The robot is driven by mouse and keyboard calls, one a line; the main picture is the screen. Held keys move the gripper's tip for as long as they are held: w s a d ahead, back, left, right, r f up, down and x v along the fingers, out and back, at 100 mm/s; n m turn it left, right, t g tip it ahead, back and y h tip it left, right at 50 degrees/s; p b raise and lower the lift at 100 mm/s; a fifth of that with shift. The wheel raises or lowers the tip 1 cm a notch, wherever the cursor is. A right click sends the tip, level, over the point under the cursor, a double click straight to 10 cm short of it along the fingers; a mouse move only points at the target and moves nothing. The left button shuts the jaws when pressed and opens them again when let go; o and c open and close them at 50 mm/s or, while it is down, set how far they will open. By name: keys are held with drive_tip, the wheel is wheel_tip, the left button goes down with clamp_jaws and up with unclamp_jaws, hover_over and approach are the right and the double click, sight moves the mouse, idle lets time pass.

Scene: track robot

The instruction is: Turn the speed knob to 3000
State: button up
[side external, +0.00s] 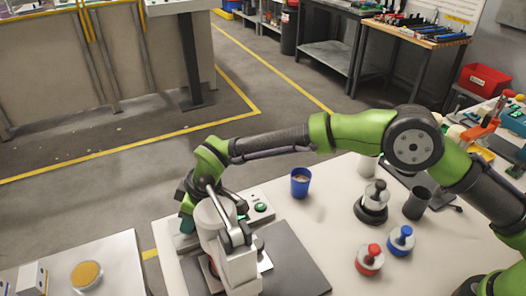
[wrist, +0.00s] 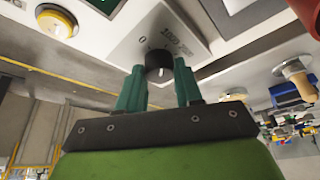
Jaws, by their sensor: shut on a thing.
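The speed knob (wrist: 160,62) is a small black round knob with a light pointer mark. It sits on a grey plate (wrist: 125,42) with printed numbers too blurred to read surely. My gripper (wrist: 160,80) has green fingers closed on both sides of the knob, gripping it. In the side view my gripper (side external: 187,226) is at the control panel (side external: 257,196) behind the white machine; the knob is hidden there. The pointer's setting cannot be read.
A yellow button (wrist: 57,24) is on the panel in the wrist view. A green button (side external: 261,207) is close to my gripper in the side view. A white machine (side external: 232,262) stands just in front.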

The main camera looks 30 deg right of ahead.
drive_tip(key=shift+m, duration=0.7)
drive_tip(key=o, duration=1)
